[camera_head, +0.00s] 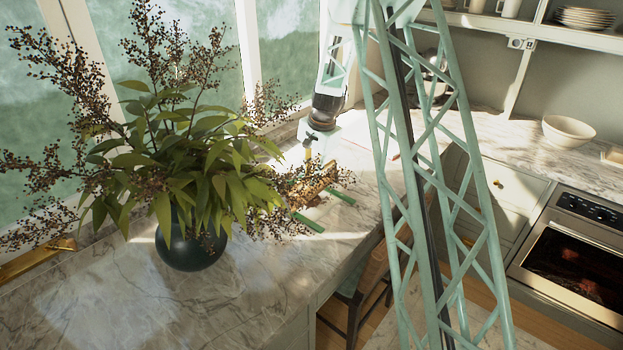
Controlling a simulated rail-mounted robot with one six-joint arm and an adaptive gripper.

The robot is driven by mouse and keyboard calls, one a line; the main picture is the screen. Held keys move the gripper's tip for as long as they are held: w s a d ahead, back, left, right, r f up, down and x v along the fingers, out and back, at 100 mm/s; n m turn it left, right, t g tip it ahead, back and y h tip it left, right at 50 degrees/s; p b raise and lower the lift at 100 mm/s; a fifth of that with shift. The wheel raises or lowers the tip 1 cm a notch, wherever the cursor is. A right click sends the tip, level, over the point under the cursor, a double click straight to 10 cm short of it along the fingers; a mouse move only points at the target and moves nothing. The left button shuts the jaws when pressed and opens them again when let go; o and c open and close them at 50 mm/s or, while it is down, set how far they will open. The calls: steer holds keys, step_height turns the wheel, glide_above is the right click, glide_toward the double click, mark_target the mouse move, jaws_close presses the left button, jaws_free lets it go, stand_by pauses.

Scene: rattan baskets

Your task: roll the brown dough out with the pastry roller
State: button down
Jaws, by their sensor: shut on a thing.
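My gripper (310,141) is beyond the plant, above the marble counter, pointing down. It is shut on a thin yellowish upright piece (308,155), which looks like the handle of the pastry roller; the rest of the roller is hard to make out. A brown, log-like lump (316,186), probably the brown dough, lies just below the gripper. Leaves and berry sprigs cover its left part. I cannot tell whether the roller touches it. Two green strips lie beside it, a nearer one (309,222) and a farther one (340,197).
A dark round vase (187,243) with a wide leafy plant (195,165) stands close on the left. The marble counter (255,275) is clear in front. A wooden stool (375,270) stands below the counter edge.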

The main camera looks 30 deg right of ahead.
steer(key=shift+w+a+p, duration=0.2)
steer(key=shift+w, duration=0.3)
steer(key=shift+w+a+p, duration=0.15)
steer(key=shift+w+a, duration=0.05)
steer(key=shift+w, duration=0.25)
steer(key=shift+s, duration=0.1)
steer(key=shift+s+d+b, duration=0.25)
steer(key=shift+s+b, duration=0.05)
steer(key=shift+s, duration=0.3)
steer(key=shift+s+d+b, duration=0.25)
steer(key=shift+s+b, duration=0.05)
steer(key=shift+s, duration=0.25)
steer(key=shift+f, duration=0.1)
steer(key=shift+s, duration=0.15)
steer(key=shift+s+d+b, duration=0.25)
steer(key=shift+s, duration=0.25)
steer(key=shift+s+d+b, duration=0.2)
steer(key=shift+s, duration=0.3)
steer(key=shift+w, duration=0.1)
